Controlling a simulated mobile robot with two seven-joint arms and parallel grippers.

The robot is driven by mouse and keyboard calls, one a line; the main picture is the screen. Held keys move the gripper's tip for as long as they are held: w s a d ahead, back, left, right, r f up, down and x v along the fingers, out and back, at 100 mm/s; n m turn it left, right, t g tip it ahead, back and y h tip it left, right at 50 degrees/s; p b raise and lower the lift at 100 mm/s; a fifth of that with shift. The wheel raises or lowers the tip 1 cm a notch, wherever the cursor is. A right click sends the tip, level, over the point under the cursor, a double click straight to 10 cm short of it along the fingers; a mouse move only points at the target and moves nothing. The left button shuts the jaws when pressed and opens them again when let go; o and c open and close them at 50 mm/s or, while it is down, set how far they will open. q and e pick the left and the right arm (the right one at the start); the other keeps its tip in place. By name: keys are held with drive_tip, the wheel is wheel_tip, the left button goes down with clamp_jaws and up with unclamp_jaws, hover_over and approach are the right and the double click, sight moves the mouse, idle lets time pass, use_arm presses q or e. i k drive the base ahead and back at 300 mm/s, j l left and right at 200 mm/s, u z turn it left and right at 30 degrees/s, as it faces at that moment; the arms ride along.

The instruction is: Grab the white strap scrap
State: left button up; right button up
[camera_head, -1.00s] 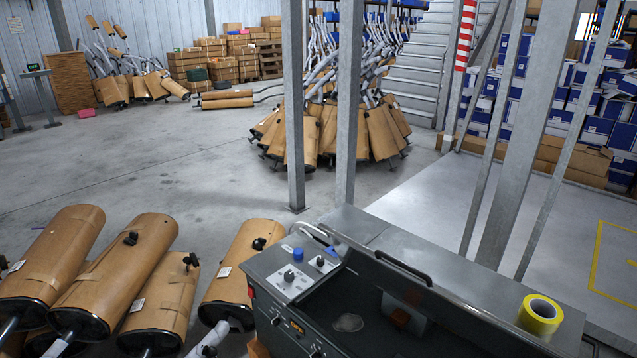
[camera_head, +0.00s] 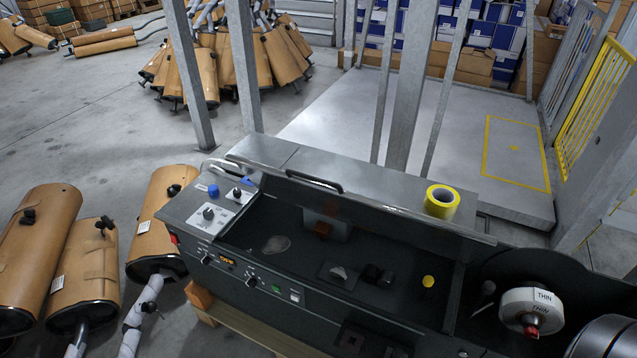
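A small crumpled whitish piece (camera_head: 276,244) lies in the dark recessed tray of the grey machine, left of its middle. A second small pale piece (camera_head: 338,273) sits further right, on or against a dark square part. Both are small, and I cannot tell which of them is the white strap scrap. Neither of my grippers shows in the head view.
The grey machine (camera_head: 262,151) has a handle bar along its back edge. A yellow tape roll (camera_head: 441,201) rests on its back ledge. A white roll marked THIN (camera_head: 531,308) is at the right.

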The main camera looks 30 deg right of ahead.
sight(338, 273)
drive_tip(key=z, duration=1)
